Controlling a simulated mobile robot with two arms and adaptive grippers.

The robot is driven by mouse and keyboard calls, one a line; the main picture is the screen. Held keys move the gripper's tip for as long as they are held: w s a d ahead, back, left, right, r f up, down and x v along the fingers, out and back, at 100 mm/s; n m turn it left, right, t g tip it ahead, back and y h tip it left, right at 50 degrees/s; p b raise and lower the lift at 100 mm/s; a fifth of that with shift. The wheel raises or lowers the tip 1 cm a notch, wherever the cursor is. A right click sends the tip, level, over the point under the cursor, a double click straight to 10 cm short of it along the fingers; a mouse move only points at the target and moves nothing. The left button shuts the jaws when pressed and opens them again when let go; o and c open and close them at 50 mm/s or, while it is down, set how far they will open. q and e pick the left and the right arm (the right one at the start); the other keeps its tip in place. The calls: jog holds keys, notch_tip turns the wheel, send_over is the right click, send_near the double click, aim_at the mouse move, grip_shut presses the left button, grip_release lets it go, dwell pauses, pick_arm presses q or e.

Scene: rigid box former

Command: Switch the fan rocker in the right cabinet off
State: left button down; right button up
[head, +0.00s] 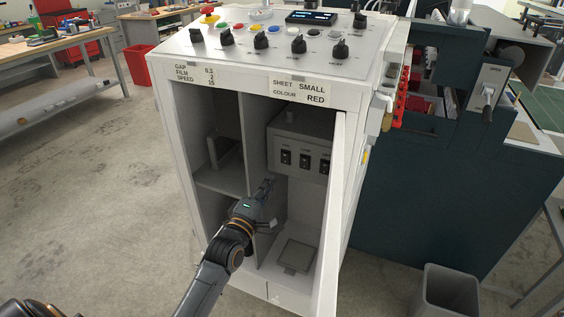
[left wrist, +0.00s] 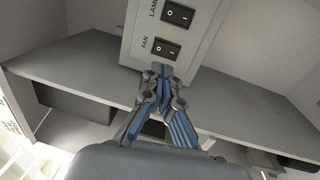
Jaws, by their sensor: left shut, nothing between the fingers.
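The right cabinet compartment is open and holds a grey switch box (head: 285,125) with a row of black rockers on its front. The fan rocker (head: 286,157) is the leftmost. In the left wrist view the fan rocker (left wrist: 167,48) carries a FAN label and 0 and I marks; which side is pressed in is unclear. My left gripper (head: 268,183) is shut and empty, just below and left of the fan rocker. In the left wrist view its fingertips (left wrist: 161,72) appear close to the rocker; whether they touch is unclear. My right gripper is out of view.
The lamp rocker (left wrist: 178,14) is beside the fan rocker. The open door (head: 332,215) stands right of my arm. A divider (head: 251,140) separates the left compartment. Knobs and buttons cover the sloping top panel (head: 275,45). A grey bin (head: 450,290) stands at lower right.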

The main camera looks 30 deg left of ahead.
aim_at(286, 156)
pick_arm(q)
jog(key=w, duration=0.5)
jog(key=w+r, duration=0.1)
jog(key=w, duration=0.1)
jog(key=shift+w+a, duration=0.25)
jog(key=shift+w, duration=0.1)
jog(key=shift+w+p, duration=0.3)
jog(key=shift+w, duration=0.2)
jog(key=shift+w+r+p, duration=0.15)
jog(key=shift+r+p, duration=0.2)
jog(key=shift+p, duration=0.4)
jog(key=shift+f, duration=0.25)
